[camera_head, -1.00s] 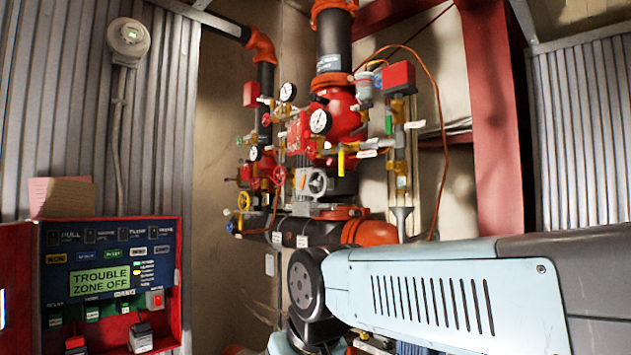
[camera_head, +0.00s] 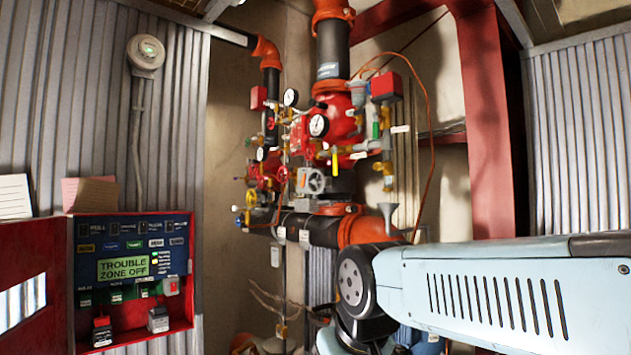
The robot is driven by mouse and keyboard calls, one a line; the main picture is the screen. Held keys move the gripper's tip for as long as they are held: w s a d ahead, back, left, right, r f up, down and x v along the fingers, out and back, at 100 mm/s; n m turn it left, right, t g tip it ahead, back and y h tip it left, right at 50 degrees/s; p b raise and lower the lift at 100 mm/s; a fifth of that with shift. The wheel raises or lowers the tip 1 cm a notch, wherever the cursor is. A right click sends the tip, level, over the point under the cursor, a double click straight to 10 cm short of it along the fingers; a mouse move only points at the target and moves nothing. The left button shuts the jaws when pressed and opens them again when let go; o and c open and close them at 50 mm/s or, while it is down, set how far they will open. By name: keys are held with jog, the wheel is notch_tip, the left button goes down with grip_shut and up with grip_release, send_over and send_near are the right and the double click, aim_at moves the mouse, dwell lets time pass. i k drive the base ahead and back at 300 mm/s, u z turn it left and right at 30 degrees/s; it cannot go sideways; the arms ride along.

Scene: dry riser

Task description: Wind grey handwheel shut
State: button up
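The grey handwheel (camera_head: 314,181) sits on the front of the valve assembly, just above the black horizontal pipe and left of the orange coupling. It is small in view and unobstructed. How far it is turned cannot be told. My arm reaches in from the lower right, its dark round joint below and to the right of the handwheel in the picture. My gripper is not in view.
A yellow handwheel (camera_head: 250,199) and red valves (camera_head: 266,176) stand to the left. A gauge (camera_head: 319,126) and a red box (camera_head: 386,86) are above. A drain funnel (camera_head: 387,214) hangs at right. An open red alarm panel (camera_head: 130,270) stands at lower left.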

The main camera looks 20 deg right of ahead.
aim_at(314, 181)
jog(key=z, duration=0.05)
jog(key=i, duration=1)
